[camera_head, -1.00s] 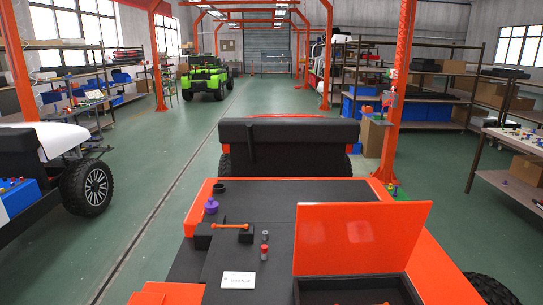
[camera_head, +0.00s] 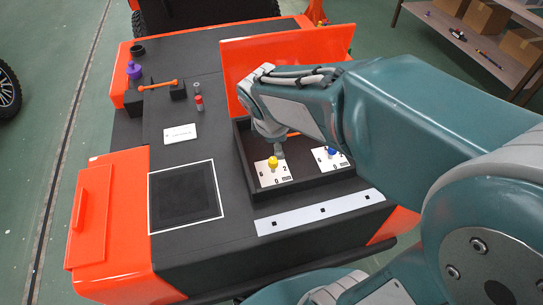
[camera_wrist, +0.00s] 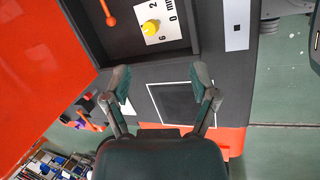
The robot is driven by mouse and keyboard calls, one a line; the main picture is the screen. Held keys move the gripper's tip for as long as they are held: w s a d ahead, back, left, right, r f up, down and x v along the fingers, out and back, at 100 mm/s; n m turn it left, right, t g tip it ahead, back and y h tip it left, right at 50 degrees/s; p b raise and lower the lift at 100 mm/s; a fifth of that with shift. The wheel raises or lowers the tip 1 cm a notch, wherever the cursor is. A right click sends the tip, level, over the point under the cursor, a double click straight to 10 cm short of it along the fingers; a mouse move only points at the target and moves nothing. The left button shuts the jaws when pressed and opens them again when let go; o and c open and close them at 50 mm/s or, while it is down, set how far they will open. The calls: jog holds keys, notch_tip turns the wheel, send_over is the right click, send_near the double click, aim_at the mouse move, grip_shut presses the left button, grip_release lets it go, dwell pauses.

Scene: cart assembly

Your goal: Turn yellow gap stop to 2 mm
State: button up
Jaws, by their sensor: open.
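The yellow gap stop (camera_head: 273,161) is a small yellow knob on a white dial card (camera_head: 268,177) in the open black box. It also shows near the top of the wrist view (camera_wrist: 151,27), with 0 mm, 2 and 6 printed around it. Its exact setting is too small to read. My gripper (camera_wrist: 161,88) is open and empty, its two dark fingers spread wide. In the wrist view the knob lies beyond the fingertips, apart from them. In the head view my arm covers part of the box, and the fingers are not clearly visible.
A blue knob (camera_head: 331,152) on another white card sits right of the yellow one. The box has dark walls and a raised orange lid (camera_head: 235,68). An orange lever (camera_wrist: 108,13) lies in the box. A black pad (camera_head: 185,195) with a white border is clear.

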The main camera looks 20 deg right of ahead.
aim_at(272, 160)
jog(key=w+f+n, duration=0.2)
jog(key=f+n, duration=0.1)
jog(key=f, duration=0.3)
jog(key=w+f+n+h, duration=0.1)
jog(key=w+f+n, duration=0.2)
jog(key=f, duration=0.3)
jog(key=w+d+f+n, duration=0.1)
jog(key=w+f+n, duration=0.1)
jog(key=f, duration=0.3)
jog(key=shift+w+f+n+g, duration=0.3)
jog(key=shift+w+f+n, duration=0.1)
jog(key=shift+w, duration=0.15)
jog(key=shift+h, duration=0.3)
grip_shut()
